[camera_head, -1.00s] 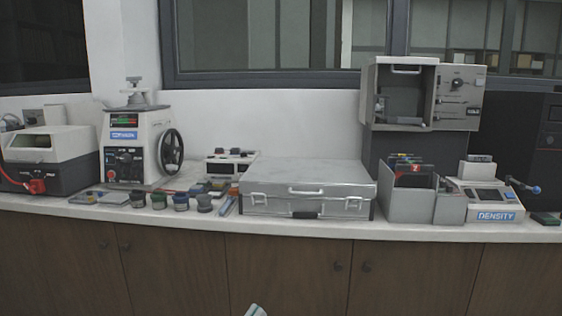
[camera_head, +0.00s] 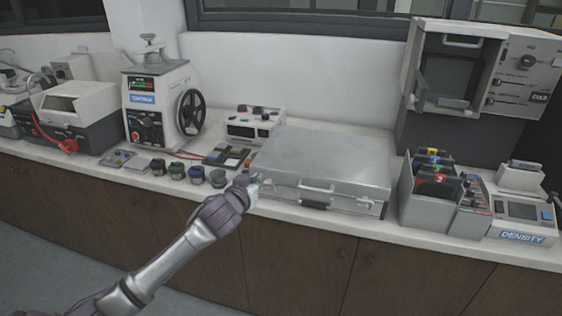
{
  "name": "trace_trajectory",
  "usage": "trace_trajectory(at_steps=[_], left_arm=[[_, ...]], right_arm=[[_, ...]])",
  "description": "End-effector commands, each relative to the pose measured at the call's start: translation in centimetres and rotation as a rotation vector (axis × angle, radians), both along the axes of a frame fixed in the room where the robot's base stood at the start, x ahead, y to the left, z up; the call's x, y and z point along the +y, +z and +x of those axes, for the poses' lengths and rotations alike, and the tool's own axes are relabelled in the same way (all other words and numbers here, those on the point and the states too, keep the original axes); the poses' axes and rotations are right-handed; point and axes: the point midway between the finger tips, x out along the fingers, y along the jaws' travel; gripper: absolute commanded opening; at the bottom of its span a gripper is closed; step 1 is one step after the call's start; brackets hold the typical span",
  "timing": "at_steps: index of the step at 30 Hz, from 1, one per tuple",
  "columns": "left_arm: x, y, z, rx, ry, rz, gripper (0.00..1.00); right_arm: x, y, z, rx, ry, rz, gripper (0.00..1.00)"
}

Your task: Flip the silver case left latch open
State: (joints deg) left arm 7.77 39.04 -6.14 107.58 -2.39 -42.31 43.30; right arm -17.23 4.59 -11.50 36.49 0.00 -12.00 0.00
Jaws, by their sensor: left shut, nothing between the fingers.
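The silver case (camera_head: 330,160) lies shut on the counter, its handle (camera_head: 318,187) on the front face. The right latch (camera_head: 364,200) shows on the front. The left latch is at or behind my left gripper (camera_head: 254,185) and cannot be made out clearly. My left arm reaches up from the lower left. The left gripper is shut and empty, at the case's front left corner. I cannot tell whether it touches the case. My right gripper is out of view.
Several small jars (camera_head: 197,174) stand just left of my gripper. A mounting press with a black handwheel (camera_head: 190,112) is farther left. A grey bin with dark folders (camera_head: 425,200) and a density instrument (camera_head: 522,213) stand to the right. The counter's front edge runs below the case.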

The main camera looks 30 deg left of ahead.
Motion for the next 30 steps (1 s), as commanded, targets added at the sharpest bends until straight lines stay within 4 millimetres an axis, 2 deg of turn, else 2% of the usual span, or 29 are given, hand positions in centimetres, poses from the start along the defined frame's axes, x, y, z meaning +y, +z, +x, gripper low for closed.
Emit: trace_trajectory(at_steps=[4, 16, 20, 30], left_arm=[[0.7, 0.3, 0.0, 0.011, 0.021, -0.001, 0.0], [0.8, 0.2, 0.5, 0.009, 0.019, -0.001, 0.0], [1.2, -0.1, 2.1, 0.009, 0.02, -0.001, 0.0], [2.5, -1.6, 7.7, 0.009, 0.02, -0.002, 0.0]], right_arm=[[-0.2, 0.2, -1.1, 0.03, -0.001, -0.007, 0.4], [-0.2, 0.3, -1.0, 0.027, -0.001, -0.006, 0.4], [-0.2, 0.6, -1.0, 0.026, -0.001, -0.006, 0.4], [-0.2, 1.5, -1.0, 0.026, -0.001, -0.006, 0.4]])
